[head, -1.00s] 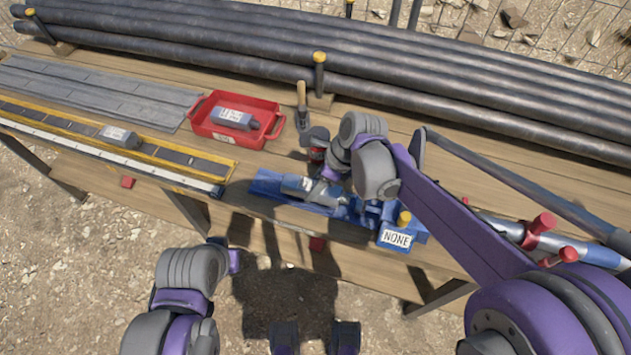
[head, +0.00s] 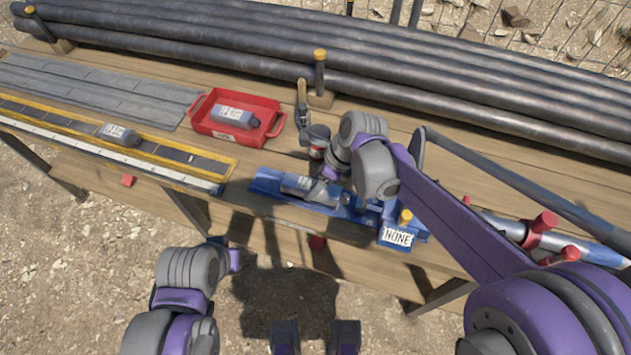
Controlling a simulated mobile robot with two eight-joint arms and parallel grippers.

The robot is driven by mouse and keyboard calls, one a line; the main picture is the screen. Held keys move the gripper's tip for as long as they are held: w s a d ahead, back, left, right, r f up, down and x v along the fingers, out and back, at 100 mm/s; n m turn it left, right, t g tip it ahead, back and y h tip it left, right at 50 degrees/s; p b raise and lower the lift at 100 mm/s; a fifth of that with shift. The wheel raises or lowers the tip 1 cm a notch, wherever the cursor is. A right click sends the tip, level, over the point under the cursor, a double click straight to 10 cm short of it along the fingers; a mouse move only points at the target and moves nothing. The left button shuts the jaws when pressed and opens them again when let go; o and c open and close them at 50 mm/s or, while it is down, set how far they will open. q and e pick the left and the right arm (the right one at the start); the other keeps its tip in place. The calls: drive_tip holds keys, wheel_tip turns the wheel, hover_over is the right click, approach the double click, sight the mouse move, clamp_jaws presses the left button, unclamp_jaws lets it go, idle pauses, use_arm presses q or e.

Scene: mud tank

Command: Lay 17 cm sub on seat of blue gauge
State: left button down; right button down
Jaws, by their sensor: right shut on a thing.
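The blue gauge (head: 265,184) lies along the front of the bench, with a "NONE" plate (head: 397,237) at its right end. A grey sub (head: 305,187) lies lengthwise at the gauge's seat; whether it rests fully on it I cannot tell. My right gripper (head: 331,178) is shut on this sub at its right part, and my wrist hides some of that end. My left gripper (head: 232,258) is in front of the bench, away from the gauge; its jaws are not clear.
A red tray (head: 272,128) holds another grey sub (head: 235,117). A third sub (head: 119,134) lies on the yellow-edged rack (head: 215,166) at left. A small can (head: 318,138) and a brush (head: 302,100) stand behind the gauge. Long pipes (head: 450,85) fill the bench's back.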

drive_tip(key=shift+f, duration=0.2)
unclamp_jaws()
drive_tip(key=shift+r, duration=0.1)
drive_tip(key=shift+r+p, duration=2.25)
drive_tip(key=shift+r, duration=1.25)
